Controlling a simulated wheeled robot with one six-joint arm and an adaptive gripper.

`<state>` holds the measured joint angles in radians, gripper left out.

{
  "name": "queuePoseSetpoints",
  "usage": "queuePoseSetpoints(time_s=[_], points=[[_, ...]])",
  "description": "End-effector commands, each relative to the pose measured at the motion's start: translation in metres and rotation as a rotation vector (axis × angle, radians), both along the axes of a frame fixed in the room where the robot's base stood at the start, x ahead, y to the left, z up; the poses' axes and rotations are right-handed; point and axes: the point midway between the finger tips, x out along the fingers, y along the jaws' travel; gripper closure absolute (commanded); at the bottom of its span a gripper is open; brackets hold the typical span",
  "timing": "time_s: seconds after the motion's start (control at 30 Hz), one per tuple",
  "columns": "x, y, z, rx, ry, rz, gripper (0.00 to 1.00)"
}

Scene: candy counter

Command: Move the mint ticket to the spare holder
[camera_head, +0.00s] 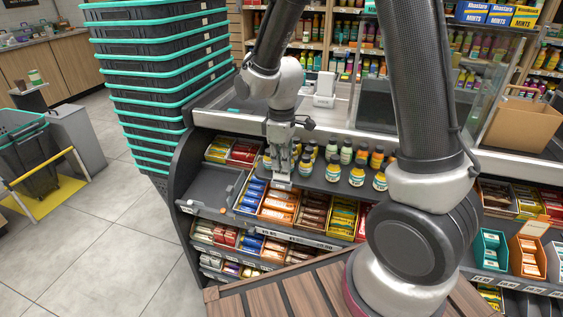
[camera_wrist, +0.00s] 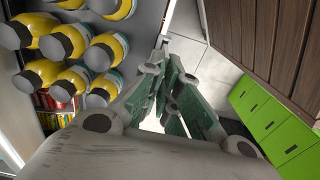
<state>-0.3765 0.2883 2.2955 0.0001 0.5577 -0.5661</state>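I cannot make out the mint ticket or the spare holder for sure in either view. Small white labels (camera_head: 281,234) run along the shelf edge of the candy counter. My gripper (camera_head: 281,183) points down over the upper candy trays, just left of the small bottles. In the wrist view, the fingers of my gripper (camera_wrist: 162,60) converge and their tips appear to meet, with nothing visible between them. A teal box (camera_head: 490,254) and an orange box (camera_head: 527,258) stand on the right part of the counter. A pale card (camera_head: 535,228) rises behind the orange box.
Several yellow-labelled bottles (camera_head: 357,176) stand close to the gripper; they fill the upper left of the wrist view (camera_wrist: 112,50). An empty grey tray section (camera_head: 209,186) lies at the left. Stacked baskets (camera_head: 160,90) rise behind it. A brown carton (camera_head: 525,120) sits back right.

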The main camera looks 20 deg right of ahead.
Motion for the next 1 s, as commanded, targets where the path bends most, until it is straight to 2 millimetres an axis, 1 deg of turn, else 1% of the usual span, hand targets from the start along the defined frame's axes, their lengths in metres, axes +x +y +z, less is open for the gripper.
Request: queuePoseSetpoints(time_s=[0.43, 1.0], points=[[0.0, 0.0, -0.001, 0.0, 0.0, 0.0, 1.0], [0.0, 0.0, -0.014, 0.0, 0.001, 0.0, 1.0]])
